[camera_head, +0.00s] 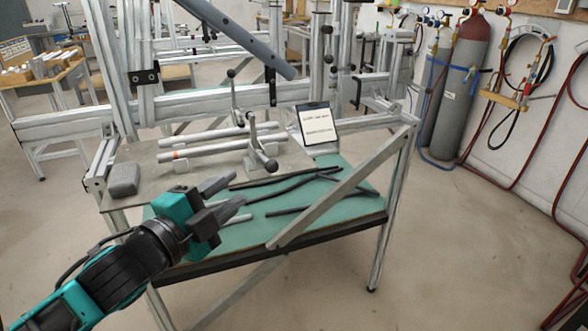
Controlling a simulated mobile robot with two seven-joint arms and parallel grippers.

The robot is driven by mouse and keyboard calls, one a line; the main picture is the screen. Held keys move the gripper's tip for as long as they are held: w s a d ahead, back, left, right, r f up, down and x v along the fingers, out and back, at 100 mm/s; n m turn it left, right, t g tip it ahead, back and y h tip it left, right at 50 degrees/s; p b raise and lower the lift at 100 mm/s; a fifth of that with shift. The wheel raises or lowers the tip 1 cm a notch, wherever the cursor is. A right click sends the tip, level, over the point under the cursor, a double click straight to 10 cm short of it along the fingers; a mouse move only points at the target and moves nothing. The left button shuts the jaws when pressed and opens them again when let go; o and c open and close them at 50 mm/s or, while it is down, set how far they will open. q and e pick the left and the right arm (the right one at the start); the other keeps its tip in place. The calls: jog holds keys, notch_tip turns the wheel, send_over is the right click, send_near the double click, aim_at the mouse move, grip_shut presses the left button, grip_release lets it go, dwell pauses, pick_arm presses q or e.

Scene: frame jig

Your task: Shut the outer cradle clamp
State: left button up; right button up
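A grey plate (142,160) at the front of the jig carries two pale tubes (208,149) lying side by side. Two lever clamps stand by the tubes. The nearer clamp (255,152) has an upright lever and a black knob low on its right side. The farther clamp (234,100) has an upright lever topped by a black knob. I cannot tell for certain which one is the outer cradle clamp, nor whether either is shut. My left gripper (237,192) is open and empty, in front of and left of the nearer clamp, apart from it. My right gripper is out of view.
A green shelf (345,210) under the plate holds several dark rods (290,187). A grey block (123,179) sits on the plate's left end. A sign (316,124) stands behind the shelf. A diagonal bar (335,198) crosses the right front.

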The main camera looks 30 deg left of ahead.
aim_at(266, 160)
pick_arm(q)
jog(key=w+b, duration=0.2)
jog(key=w, duration=1.1)
jog(key=shift+d, duration=0.3)
jog(key=shift+c, duration=0.5)
grip_shut()
